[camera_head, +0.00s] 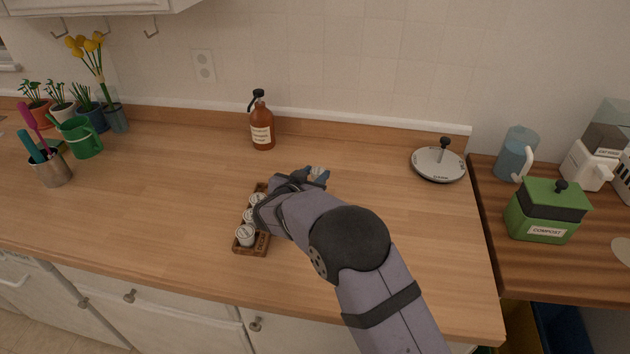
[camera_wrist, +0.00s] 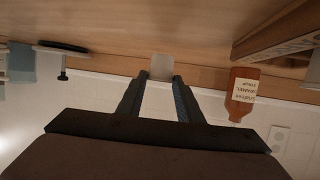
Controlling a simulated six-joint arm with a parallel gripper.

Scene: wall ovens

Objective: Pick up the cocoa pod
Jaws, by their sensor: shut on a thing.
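My gripper (camera_wrist: 158,84) is shut on a small pale pod (camera_wrist: 161,67), held at the fingertips. In the head view my gripper (camera_head: 317,176) is right of the wooden pod tray (camera_head: 249,250), partly hidden by my own arm. A bit of the pale pod (camera_head: 319,171) shows between the fingers. The pod's label does not show, so I cannot read its kind. Several white-topped pods (camera_head: 245,236) stand in a row in the tray. The wrist view is upside down, with the tray (camera_wrist: 270,38) at its upper right.
A brown syrup bottle (camera_head: 262,124) stands behind the tray. A round lid with a black knob (camera_head: 438,165) lies at the back right. A green compost bin (camera_head: 546,212) and blue pitcher (camera_head: 516,153) stand on the right counter. The wooden counter (camera_head: 150,190) left of the tray is clear.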

